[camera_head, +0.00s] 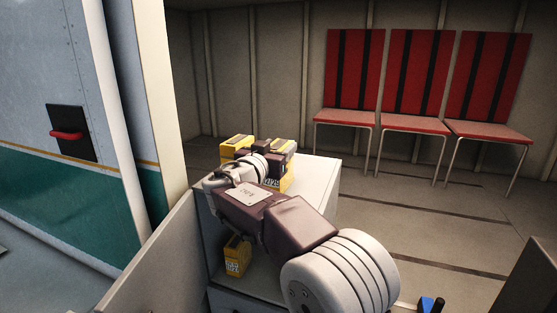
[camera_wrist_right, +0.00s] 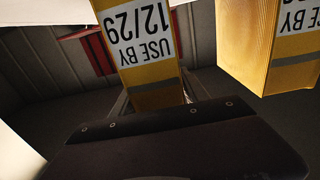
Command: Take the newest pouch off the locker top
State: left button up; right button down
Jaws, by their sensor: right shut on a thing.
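Yellow pouches with dark bands stand on the light locker top (camera_head: 322,172). One is at the left (camera_head: 236,143), and one is at the right (camera_head: 285,147); a label low beside my arm is partly covered. My right gripper (camera_head: 262,148) reaches over the locker top among them, and its fingertips are hard to make out. In the right wrist view a pouch labelled "USE BY 12/29" (camera_wrist_right: 150,45) is in front of the gripper, which is shut on it. Another pouch (camera_wrist_right: 250,45) is close beside it, its date cut off. My left gripper is not in view.
Another yellow pouch (camera_head: 237,257) stands lower, on a grey surface below the locker top. A pale panel (camera_head: 172,250) rises at the left of it. Red chairs (camera_head: 420,90) line the back wall. Floor between locker and chairs is clear.

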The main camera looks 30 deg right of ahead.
jog(key=shift+r, duration=0.1)
notch_tip(320, 180, up, 4)
jog(key=shift+f+b, duration=0.1)
jog(key=shift+b, duration=0.65)
jog(key=s+d+r+b, duration=0.2)
jog(key=s+d+r, duration=0.5)
jog(key=d, duration=0.1)
jog(key=shift+s+d+b, duration=0.3)
jog(key=shift+s+d, duration=0.05)
